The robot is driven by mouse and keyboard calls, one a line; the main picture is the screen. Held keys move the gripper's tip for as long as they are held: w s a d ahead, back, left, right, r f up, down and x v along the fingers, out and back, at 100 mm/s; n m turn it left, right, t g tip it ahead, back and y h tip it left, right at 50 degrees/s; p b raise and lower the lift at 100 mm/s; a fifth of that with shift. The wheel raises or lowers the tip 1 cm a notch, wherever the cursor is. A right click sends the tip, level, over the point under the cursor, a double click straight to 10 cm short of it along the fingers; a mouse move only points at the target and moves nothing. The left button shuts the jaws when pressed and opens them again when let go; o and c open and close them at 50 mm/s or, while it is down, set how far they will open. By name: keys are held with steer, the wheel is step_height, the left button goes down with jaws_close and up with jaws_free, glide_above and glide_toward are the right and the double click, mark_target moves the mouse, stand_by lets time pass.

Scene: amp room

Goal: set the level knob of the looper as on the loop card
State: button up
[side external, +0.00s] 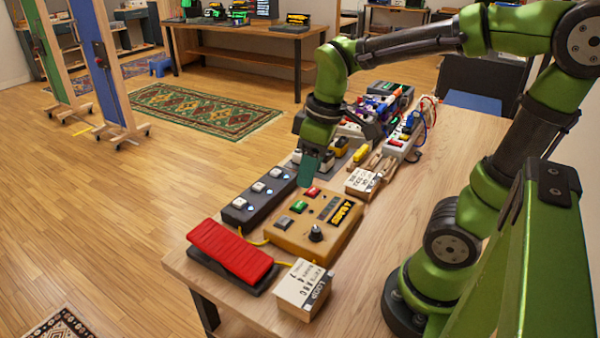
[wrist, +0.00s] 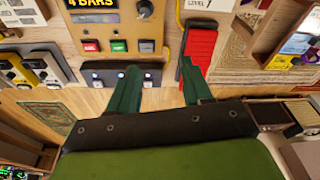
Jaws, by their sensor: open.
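The looper (side external: 318,222) is an orange-yellow box on the table with a display, small coloured buttons and a black level knob (side external: 315,233) at its near right corner. My gripper (side external: 306,172) is above the far end of the looper, apart from the knob. In the wrist view its green fingers (wrist: 160,88) are spread and empty.
A red pedal (side external: 232,247) sits left of the looper and a dark footswitch strip (side external: 258,200) lies behind it. A second card (side external: 362,181) stands beyond the looper, near more pedals and cables (side external: 400,140). Bare table (side external: 372,235) lies right of the looper.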

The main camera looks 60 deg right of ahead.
mark_target(316, 228)
steer(key=f+n, duration=0.2)
steer(key=f, duration=0.3)
steer(key=d+f+n+g, duration=0.1)
steer(key=f+n, duration=0.1)
steer(key=f, duration=0.4)
steer(key=d+f+n+g, duration=0.1)
steer(key=f+n, duration=0.1)
steer(key=f, duration=0.3)
steer(key=shift+s+f+h, duration=0.2)
steer(key=shift+s+h, duration=0.05)
steer(key=shift+h, duration=0.05)
jaws_close()
